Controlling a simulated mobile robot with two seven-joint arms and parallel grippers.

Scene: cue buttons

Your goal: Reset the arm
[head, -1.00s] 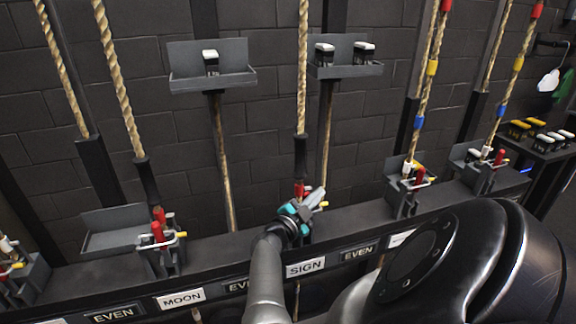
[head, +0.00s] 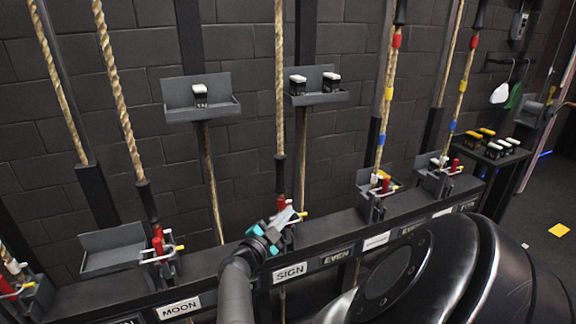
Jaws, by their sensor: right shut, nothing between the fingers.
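My right gripper (head: 279,226) is in the middle of the head view, above the SIGN label (head: 290,272). It is shut with nothing between its fingers. It is right at a dark rope station with a red lever (head: 281,201), and it partly hides that station. I cannot tell whether it touches the station. My right arm reaches up to it from the lower edge. My left gripper is not in view.
A long dark ledge (head: 210,263) carries several rope stations with red levers. Two wall shelves (head: 202,114) (head: 322,101) hold black blocks with white tops. A small table with white- and yellow-topped blocks (head: 488,132) stands at the right.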

